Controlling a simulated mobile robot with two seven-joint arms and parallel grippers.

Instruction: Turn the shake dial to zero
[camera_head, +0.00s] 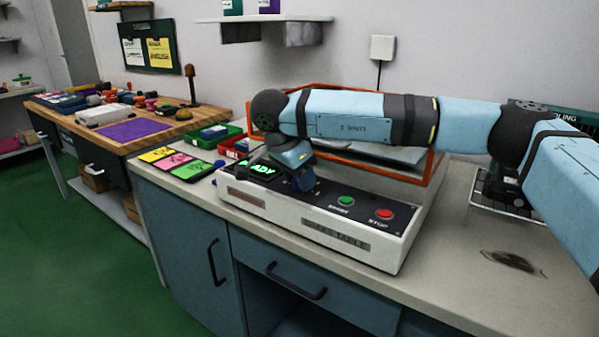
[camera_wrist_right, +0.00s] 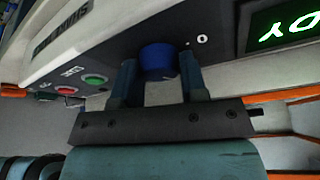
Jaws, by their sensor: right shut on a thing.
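The shake table's white control box (camera_head: 325,240) stands on the grey bench, with a black sloped panel on top. The shake dial (camera_wrist_right: 158,58) is a blue round knob beside a small white "0" mark in the right wrist view. My right gripper (camera_wrist_right: 158,75) has its two fingers on either side of the knob and is shut on it. In the head view, my right gripper (camera_head: 300,182) is at the panel and hides the dial. The knob's pointer cannot be made out. My left gripper is not in view.
A lit green display (camera_head: 262,169) sits left of the dial. A green start button (camera_head: 345,201) and red stop button (camera_head: 384,214) are to its right. An orange frame (camera_head: 432,168) stands behind. Red and green bins (camera_head: 212,135) and coloured cards (camera_head: 175,163) lie left.

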